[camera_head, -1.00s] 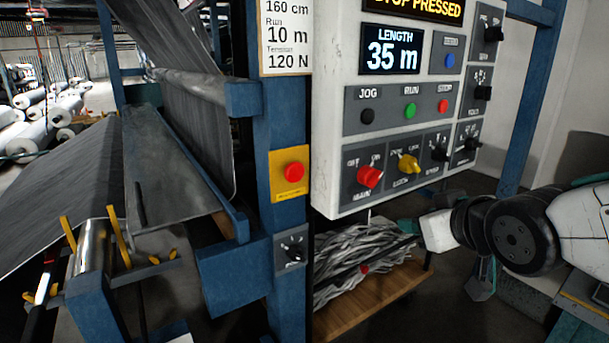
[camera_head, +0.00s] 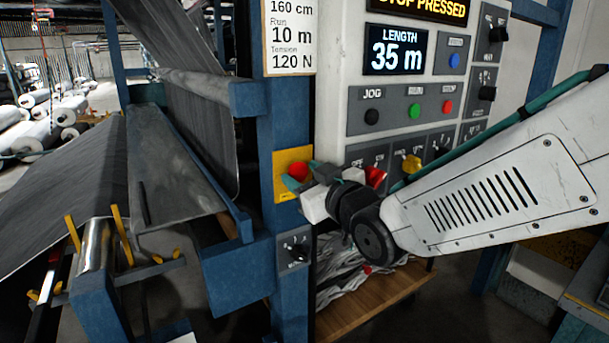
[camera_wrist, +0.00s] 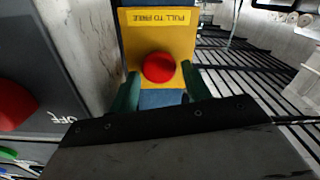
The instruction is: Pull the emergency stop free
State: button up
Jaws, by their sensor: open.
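The emergency stop is a red mushroom button (camera_head: 299,171) on a yellow plate (camera_head: 281,190), fixed to the blue post (camera_head: 268,125). In the wrist view the red button (camera_wrist: 158,67) shows whole on its yellow plate (camera_wrist: 158,35), which carries the words "PULL TO FREE". My gripper (camera_head: 293,182) is at the plate in the head view and covers part of it. In the wrist view my gripper (camera_wrist: 158,92) is open, with one green finger on each side of the button's lower edge. I cannot tell whether the fingers touch it.
The control panel (camera_head: 405,95) stands right of the post, with a red main switch (camera_head: 375,177) close to my gripper and a yellow switch (camera_head: 412,164). Its display (camera_head: 425,9) reads "STOP PRESSED". A dark rotary switch (camera_head: 296,249) sits lower on the post.

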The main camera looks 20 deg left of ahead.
jog(key=shift+w+a, duration=0.2)
jog(key=shift+c, duration=0.3)
grip_shut()
jog(key=shift+v, duration=0.9)
jog(key=shift+f, duration=0.1)
jog(key=shift+o, duration=0.3)
grip_release()
jog(key=shift+d, duration=0.1)
